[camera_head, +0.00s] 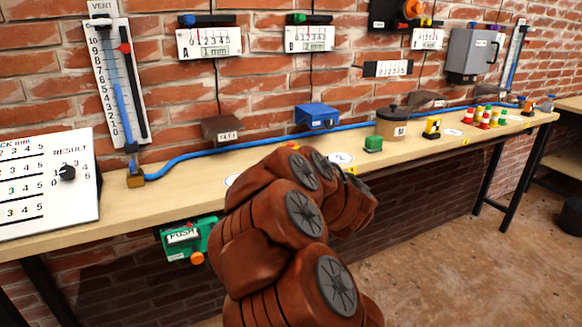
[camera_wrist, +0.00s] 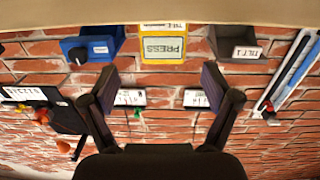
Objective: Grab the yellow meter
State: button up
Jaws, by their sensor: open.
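In the wrist view, a yellow meter (camera_wrist: 145,56) with a grey face marked PRESS shows at the top, at the bench edge. My gripper (camera_wrist: 163,80) is open with nothing between its two dark fingers. The meter appears beyond the fingertips, centred on the gap and apart from them.
A TILT box (camera_head: 221,127) and a blue box (camera_head: 317,115) are on the wall side of the bench (camera_head: 190,172). A green PUSH box (camera_head: 188,239) hangs below the front edge.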

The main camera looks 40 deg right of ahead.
jog(key=shift+f+y, duration=0.4)
jog(key=shift+f, duration=0.15)
jog(key=shift+w, duration=0.3)
jog(key=shift+r+b+x, duration=0.1)
jog(key=shift+b+x, duration=0.25)
jog(key=shift+x, duration=1.45)
jog(key=shift+r+b+x, duration=0.15)
jog(key=shift+b+x, duration=0.2)
jog(key=shift+x, duration=1.45)
jog(key=shift+c, duration=0.3)
jog(key=c, duration=1.5)
jog(key=shift+o, duration=0.2)
jog(key=shift+r, duration=0.1)
